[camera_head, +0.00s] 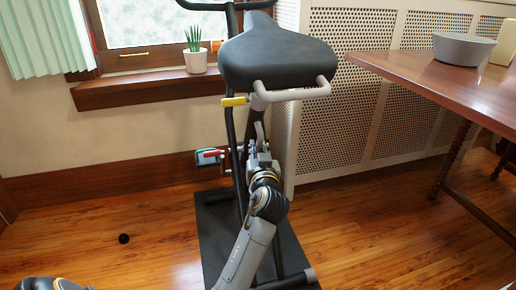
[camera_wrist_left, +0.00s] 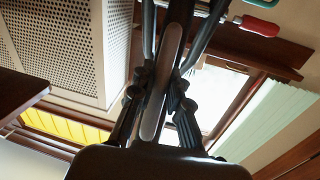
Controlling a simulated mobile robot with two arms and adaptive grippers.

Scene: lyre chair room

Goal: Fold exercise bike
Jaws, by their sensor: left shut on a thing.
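The exercise bike (camera_head: 283,56) stands upright on a dark mat (camera_head: 217,238), with its black seat toward me and a grey handle (camera_head: 300,92) behind the seat. A yellow lever (camera_head: 234,101) sticks out left below the seat. My left gripper (camera_head: 259,143) is below the seat at the bike's frame, shut on a grey bar. In the left wrist view the fingers (camera_wrist_left: 158,98) are on either side of this grey bar (camera_wrist_left: 166,75), among black frame tubes. A pedal (camera_head: 208,157) with red and teal parts is left of the gripper. My right gripper is not in view.
A wooden table (camera_head: 420,78) with a grey bowl (camera_head: 462,48) stands at right. A perforated white radiator cover (camera_head: 345,130) is behind the bike. A potted plant (camera_head: 195,60) sits on the windowsill. A small black ball (camera_head: 124,238) lies on the open floor at left.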

